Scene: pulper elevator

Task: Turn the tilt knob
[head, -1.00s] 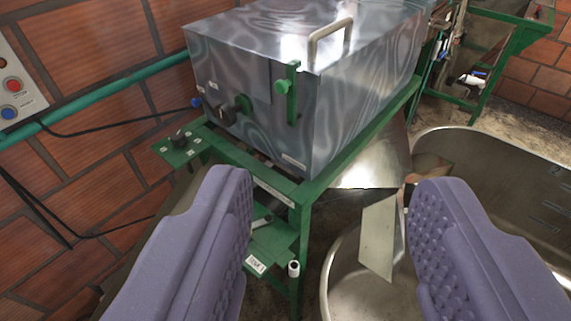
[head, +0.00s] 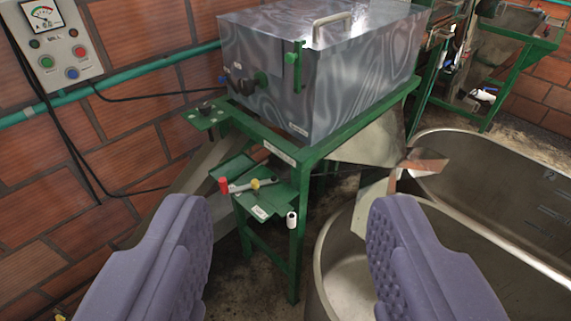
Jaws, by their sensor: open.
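My gripper (head: 288,210) is open and empty. Its two purple padded fingers stand wide apart in the lower picture, short of the machine. The metal box machine (head: 335,80) stands on a green frame. A black knob (head: 205,107) sits on a green marked plate left of the box. The front of the box carries another black knob (head: 243,86), a blue knob (head: 222,79) and a green knob (head: 261,78). A green knob (head: 290,58) is on an upright green bar. I cannot read which is the tilt knob.
A lower green shelf holds a red-ended lever (head: 224,185) and a yellow knob (head: 255,184). A control panel (head: 55,45) with a dial hangs on the brick wall. Metal tubs (head: 490,180) stand at right. Bare floor shows below the frame.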

